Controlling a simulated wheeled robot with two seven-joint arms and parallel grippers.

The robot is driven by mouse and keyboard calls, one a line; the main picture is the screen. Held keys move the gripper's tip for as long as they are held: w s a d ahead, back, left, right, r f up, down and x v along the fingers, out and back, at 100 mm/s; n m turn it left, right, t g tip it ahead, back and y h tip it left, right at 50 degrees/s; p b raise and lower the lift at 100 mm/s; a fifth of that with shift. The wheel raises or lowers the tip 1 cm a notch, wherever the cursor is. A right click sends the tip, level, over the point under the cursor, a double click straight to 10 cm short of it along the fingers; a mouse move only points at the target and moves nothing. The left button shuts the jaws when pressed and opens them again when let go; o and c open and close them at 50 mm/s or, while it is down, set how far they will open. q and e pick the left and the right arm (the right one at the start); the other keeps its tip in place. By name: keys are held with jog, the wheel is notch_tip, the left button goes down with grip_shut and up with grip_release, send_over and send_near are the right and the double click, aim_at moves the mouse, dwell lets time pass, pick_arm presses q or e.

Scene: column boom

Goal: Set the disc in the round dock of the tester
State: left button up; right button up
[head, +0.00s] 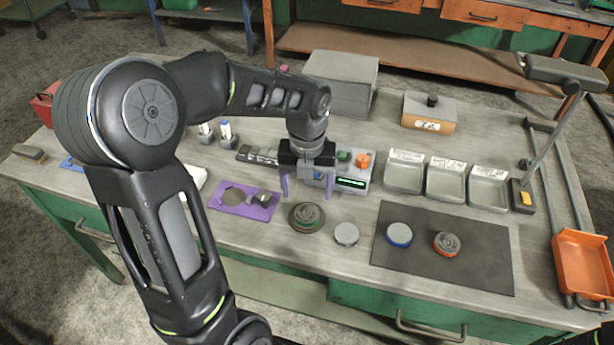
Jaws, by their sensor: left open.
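The tester (357,182) is a grey box with a lit green display, a green part and an orange knob on top; it stands behind my left gripper and is partly hidden by it. My left gripper (308,190) points down with its purple fingers apart and nothing seen between them. Below it on the bench is a round brown and green piece (306,217). A plain grey disc (346,234) lies to its right. A blue-rimmed disc (399,236) and an orange-rimmed disc (446,245) lie on the dark mat. I cannot tell which round piece is the dock.
A purple plate (228,210) with a round recess and a small metal piece lies left. Three grey trays (445,182) stand right of the tester, beside a lamp stand (551,140). An orange bin (582,265) is far right. A grey box (341,80) stands behind.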

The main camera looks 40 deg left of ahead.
pick_arm(q)
jog(key=shift+r, duration=2.3)
